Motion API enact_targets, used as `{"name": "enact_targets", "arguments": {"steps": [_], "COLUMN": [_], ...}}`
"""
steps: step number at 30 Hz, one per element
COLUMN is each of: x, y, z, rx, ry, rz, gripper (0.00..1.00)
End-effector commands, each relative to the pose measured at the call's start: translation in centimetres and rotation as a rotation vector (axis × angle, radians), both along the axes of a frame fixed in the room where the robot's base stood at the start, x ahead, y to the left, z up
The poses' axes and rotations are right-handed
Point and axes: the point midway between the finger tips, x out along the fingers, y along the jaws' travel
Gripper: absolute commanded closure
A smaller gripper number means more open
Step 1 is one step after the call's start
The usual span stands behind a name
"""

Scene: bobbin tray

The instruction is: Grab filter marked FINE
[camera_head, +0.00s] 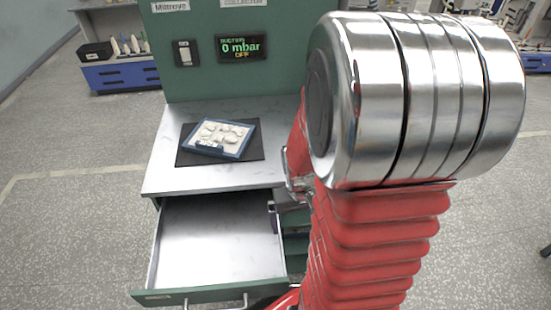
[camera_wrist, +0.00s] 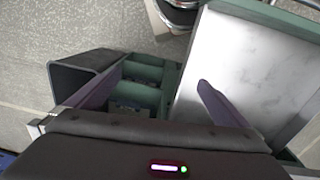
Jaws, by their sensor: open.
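No filter with a readable FINE mark shows in either view. In the wrist view, green compartments (camera_wrist: 145,72) lie below my gripper (camera_wrist: 162,76), with small dark items in a lower one, too small to identify. My gripper is open, its two purple fingers apart with nothing between them. In the head view, my arm hides most of the gripper and much of the green compartments (camera_head: 296,245) right of the drawer.
An open, empty drawer (camera_head: 215,240) juts out below the metal worktop (camera_head: 165,165). A blue-rimmed tray (camera_head: 247,136) of pale pieces lies on a black mat (camera_head: 186,158). The panel display (camera_head: 241,47) reads 0 mbar, OFF. A dark open-topped shape (camera_wrist: 62,80) stands left of the compartments.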

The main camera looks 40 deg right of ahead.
Motion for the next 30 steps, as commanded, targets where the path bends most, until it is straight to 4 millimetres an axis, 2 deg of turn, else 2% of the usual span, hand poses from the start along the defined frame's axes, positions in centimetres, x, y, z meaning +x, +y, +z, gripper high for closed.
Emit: {"name": "enact_targets", "arguments": {"steps": [1, 15, 30], "x": [-0.4, -2.8, -4.8], "y": [-0.7, -5.7, -8.0], "z": [-1.3, -12.0, -22.7], "rx": [0.005, 0.008, -0.015], "ry": [0.010, -0.016, -0.179], "rz": [-0.013, -0.067, -0.088], "gripper": [0.00, 0.00, 0.00]}}
